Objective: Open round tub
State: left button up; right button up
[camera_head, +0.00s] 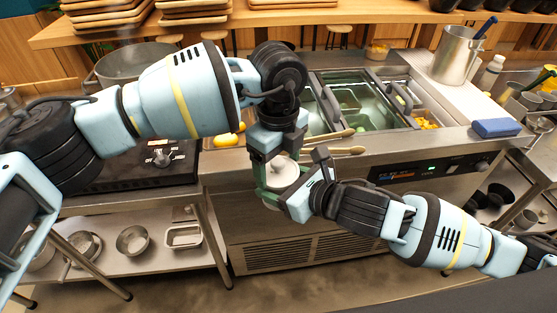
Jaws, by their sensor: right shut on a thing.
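A small white round tub (284,172) shows near the middle of the view, at the front edge of the counter. Its pale top faces up, with a small knob-like bump on it. My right gripper (285,193) comes in from the right and is shut on the tub's side. My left gripper (270,165) reaches down from above, right at the tub's top and left side. Its fingers are partly hidden, so I cannot tell whether they are open or shut. Much of the tub's body is hidden behind the grippers.
Behind the grippers is a recessed steel topping station (362,100) with wooden spoons (345,150) at its front. A large pot (135,62) stands on the left behind my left arm. A blue box (496,128) and a steel container (456,55) stand at the right.

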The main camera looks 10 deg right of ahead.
aim_at(278, 162)
pick_arm(q)
jog(key=c, duration=0.4)
jog(key=shift+r, duration=0.3)
dwell(0.5)
jog(key=shift+r, duration=0.75)
jog(key=shift+r, duration=0.25)
jog(key=shift+a+r, duration=0.1)
jog(key=shift+r, duration=1.75)
